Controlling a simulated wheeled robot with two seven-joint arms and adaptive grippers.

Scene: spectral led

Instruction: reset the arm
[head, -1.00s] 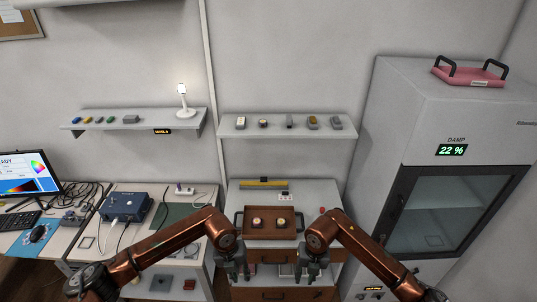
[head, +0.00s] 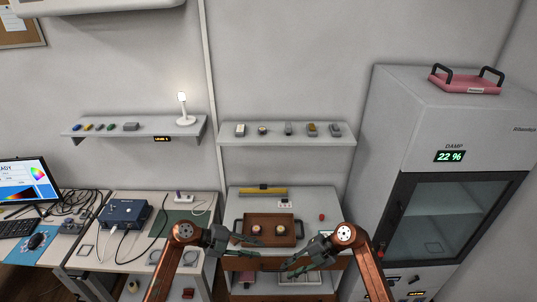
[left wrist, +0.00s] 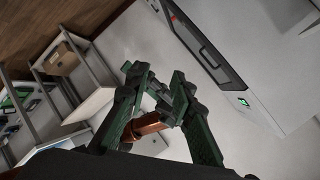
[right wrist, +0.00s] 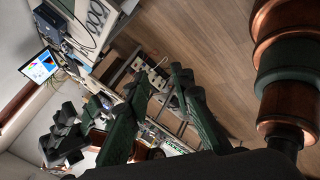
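My left gripper (head: 258,236) points right in front of the brown wooden tray in the head view. Its two fingers stand apart in the left wrist view (left wrist: 158,74), with nothing between the tips. My right gripper (head: 286,268) points left and sits lower, in front of the drawer unit. Its fingers are also apart and empty in the right wrist view (right wrist: 160,74). Both copper arms rise from the bottom of the head view and bend inward. The two grippers are close to each other but do not appear to touch.
Wall shelves (head: 285,141) carry several small items. A damp cabinet (head: 437,120) reading 22 % stands right, with a pink tray (head: 465,84) on top. A blue box (head: 124,212) and monitor (head: 26,180) are left.

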